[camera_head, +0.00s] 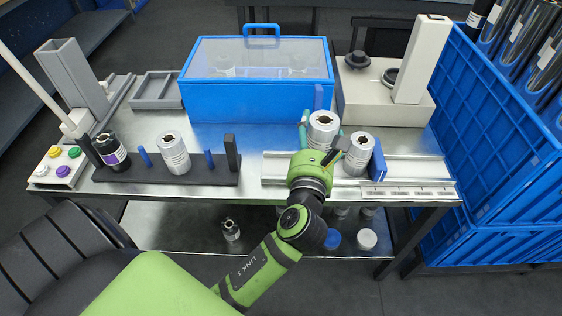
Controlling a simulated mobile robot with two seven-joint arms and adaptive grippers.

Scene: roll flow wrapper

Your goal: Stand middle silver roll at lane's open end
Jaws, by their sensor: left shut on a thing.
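My left gripper (322,146) reaches over the table from below and is shut on a silver roll (323,123), which is upright above the left part of the metal lane (415,172). My wrist hides the roll's lower part, so I cannot tell whether it touches the lane. A second silver roll (359,153) stands in the lane just right of the held one, beside a blue block (377,163). A third silver roll (173,154) stands on the black rack (205,175) at left, between blue pegs. My right gripper is out of view.
A blue box with a clear lid (258,75) stands behind the lane. A black roll (110,150) and a button panel (58,167) are at left. A white machine (385,90) and blue crates (490,130) are at right.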

